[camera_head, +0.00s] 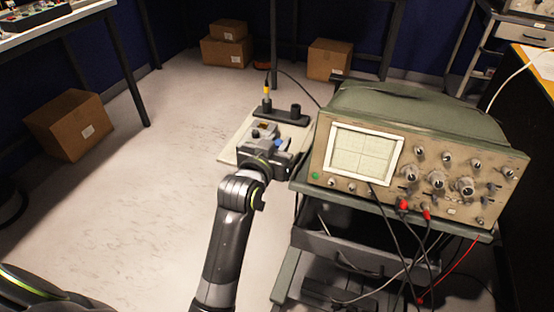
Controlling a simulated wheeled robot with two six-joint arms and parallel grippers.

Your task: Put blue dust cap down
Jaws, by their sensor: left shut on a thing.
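My left gripper (281,142) is at the end of the arm rising from the bottom middle, above a pale board (235,143) beside the oscilloscope. It is shut on a small blue piece, the blue dust cap (283,144), mostly hidden by the fingers. I cannot tell whether the cap touches the board. A black holder (281,115) stands on the board behind the gripper, with a yellow-banded connector (267,90) upright at its left end and a cable leading off it. My right gripper is not in view.
A beige oscilloscope (415,160) with red and black leads stands on a cart (345,247) just right of the gripper. Cardboard boxes (70,124) lie on the floor at left and back. A workbench (50,22) is at upper left. The floor left of the arm is clear.

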